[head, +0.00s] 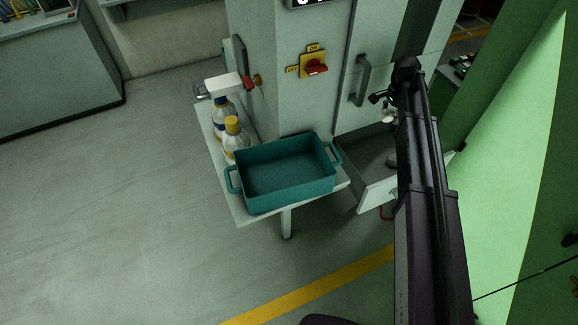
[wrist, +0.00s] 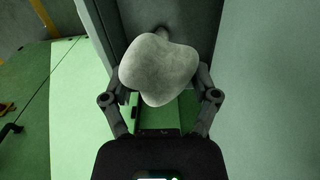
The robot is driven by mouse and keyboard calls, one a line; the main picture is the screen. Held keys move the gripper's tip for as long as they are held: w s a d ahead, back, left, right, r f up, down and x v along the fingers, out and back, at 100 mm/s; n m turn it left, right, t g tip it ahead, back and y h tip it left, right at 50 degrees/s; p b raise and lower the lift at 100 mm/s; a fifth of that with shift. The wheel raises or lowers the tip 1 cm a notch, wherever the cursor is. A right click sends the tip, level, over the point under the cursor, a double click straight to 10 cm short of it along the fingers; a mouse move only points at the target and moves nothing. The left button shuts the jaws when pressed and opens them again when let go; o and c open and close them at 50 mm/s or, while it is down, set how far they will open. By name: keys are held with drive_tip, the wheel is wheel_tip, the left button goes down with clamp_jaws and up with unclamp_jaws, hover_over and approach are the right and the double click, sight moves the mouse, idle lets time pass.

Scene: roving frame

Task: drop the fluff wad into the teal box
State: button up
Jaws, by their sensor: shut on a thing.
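The fluff wad (wrist: 158,70) is a pale grey, rounded lump in the wrist view. My gripper (wrist: 163,78) is shut on it, with a finger on each side. In the head view my gripper (head: 383,98) hangs over the open drawer area, with a small whitish shape just below it. The teal box (head: 262,203) is an open-topped tub with two end handles, standing on a small white table to the left of and lower than my gripper. Its visible floor looks empty.
A pale cabinet with a red switch (head: 313,67) rises behind. An open drawer (head: 374,192) juts out right of the box. Open floor lies left.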

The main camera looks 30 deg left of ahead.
sight(392, 110)
drive_tip(key=shift+r+p, duration=1.05)
drive_tip(key=shift+r, duration=0.45)
